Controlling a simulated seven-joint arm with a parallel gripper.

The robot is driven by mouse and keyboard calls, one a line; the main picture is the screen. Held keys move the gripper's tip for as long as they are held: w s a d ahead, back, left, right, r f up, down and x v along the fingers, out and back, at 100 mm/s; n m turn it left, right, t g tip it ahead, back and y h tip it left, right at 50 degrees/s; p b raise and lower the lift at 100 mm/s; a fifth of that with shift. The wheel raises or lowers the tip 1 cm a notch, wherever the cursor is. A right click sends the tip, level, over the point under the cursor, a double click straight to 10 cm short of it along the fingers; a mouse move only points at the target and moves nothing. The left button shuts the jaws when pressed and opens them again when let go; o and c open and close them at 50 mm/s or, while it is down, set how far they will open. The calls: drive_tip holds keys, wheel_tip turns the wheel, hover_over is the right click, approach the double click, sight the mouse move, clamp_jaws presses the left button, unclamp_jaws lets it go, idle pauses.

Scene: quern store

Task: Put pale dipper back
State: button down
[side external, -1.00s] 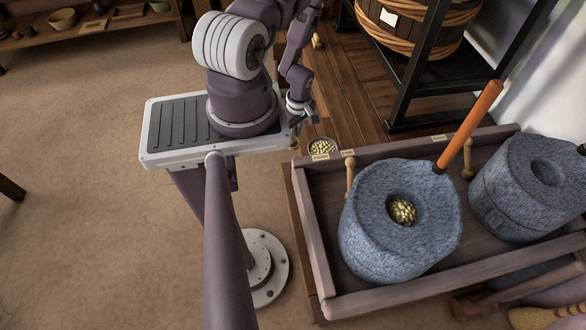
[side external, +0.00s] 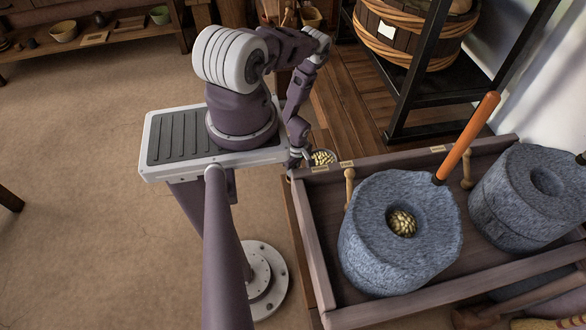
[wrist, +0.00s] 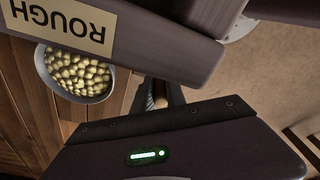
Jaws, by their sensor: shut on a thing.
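My gripper (wrist: 160,98) is shut on a slim tan wooden piece (wrist: 159,101), of which only a short end shows between the dark fingers. It may be the dipper's handle; I cannot tell, and its rest is hidden. In the side view my gripper (side external: 299,157) is low, beside the left end of the wooden trough (side external: 313,248). A metal bowl of pale grains (side external: 323,158) is just right of it. The bowl also shows left of the fingers in the wrist view (wrist: 75,73), near a board labelled ROUGH (wrist: 65,22).
In the trough are a grey millstone (side external: 365,240) with grain in its eye and an orange handle (side external: 468,137), and a second stone (side external: 520,205). Wooden pegs (side external: 349,187) stand at the trough's back rail. A black rack (side external: 408,95) stands behind. The floor at left is open.

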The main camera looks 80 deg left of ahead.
drive_tip(key=c, duration=1.4)
unclamp_jaws()
drive_tip(key=shift+o, duration=0.2)
